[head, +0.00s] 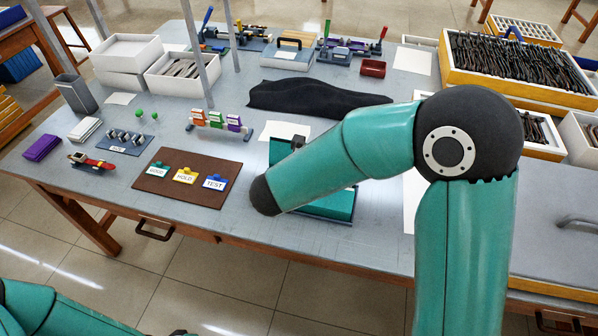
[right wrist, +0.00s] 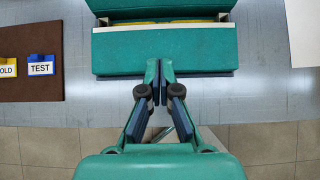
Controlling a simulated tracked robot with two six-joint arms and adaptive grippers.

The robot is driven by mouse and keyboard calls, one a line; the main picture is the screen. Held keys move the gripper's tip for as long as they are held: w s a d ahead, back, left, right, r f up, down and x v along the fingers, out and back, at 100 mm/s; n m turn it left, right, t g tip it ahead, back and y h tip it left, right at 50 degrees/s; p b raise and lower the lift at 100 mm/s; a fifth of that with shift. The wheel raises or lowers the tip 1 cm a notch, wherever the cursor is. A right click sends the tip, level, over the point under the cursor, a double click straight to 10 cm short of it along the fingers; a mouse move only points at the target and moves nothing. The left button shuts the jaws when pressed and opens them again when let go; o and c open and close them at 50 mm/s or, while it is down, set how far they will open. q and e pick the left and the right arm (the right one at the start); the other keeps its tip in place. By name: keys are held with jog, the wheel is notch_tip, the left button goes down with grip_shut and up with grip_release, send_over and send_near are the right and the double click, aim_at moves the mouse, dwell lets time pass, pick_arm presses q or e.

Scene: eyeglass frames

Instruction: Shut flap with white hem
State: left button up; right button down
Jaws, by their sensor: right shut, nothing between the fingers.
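A green case (head: 328,207) lies near the front edge of the table, partly hidden by my right arm in the head view. In the right wrist view a green panel with a white edge (right wrist: 115,28) is at the near side of the case. A narrow yellow strip (right wrist: 185,20) shows between it and another green panel (right wrist: 150,8) behind. My right gripper (right wrist: 159,68) is shut and empty, its tips at the near edge of the white-edged panel; contact cannot be told. My left gripper is not in view; only part of its arm shows at the lower left.
A brown mat (head: 148,194) with HOLD (head: 185,175) and TEST (head: 215,182) tags lies left of the case. A dark cloth (head: 310,98) lies behind.

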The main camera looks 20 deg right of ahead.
jog(key=w+d+r+p, duration=0.1)
jog(key=w+d+r, duration=0.1)
jog(key=r, duration=0.3)
jog(key=w+d+r+p, duration=0.2)
jog(key=w+r, duration=0.1)
jog(key=r, duration=0.2)
jog(key=shift+w+d+r, duration=0.25)
jog(key=shift+w+r, duration=0.05)
jog(key=shift+r, duration=0.05)
jog(key=s+a+f+m+g+y, duration=0.2)
jog(key=s+a+f+m, duration=0.1)
jog(key=f, duration=0.4)
jog(key=s+a+f+m+g+y, duration=0.1)
jog(key=s+a+f+m+y, duration=0.1)
jog(key=s+f, duration=0.4)
jog(key=s+a+f+m+g+y, duration=0.2)
jog(key=s+a+f+m, duration=0.2)
jog(key=f, duration=0.5)
jog(key=shift+s+a+m+g+y, duration=0.3)
jog(key=shift+s+a+m+y, duration=0.1)
jog(key=shift+m, duration=0.6)
jog(key=s+a+f+m+y, duration=0.1)
jog(key=s+f+m+y, duration=0.1)
jog(key=s+f+m, duration=0.8)
jog(key=s+m, duration=0.2)
jog(key=m, duration=0.7)
jog(key=shift+a, duration=0.4)
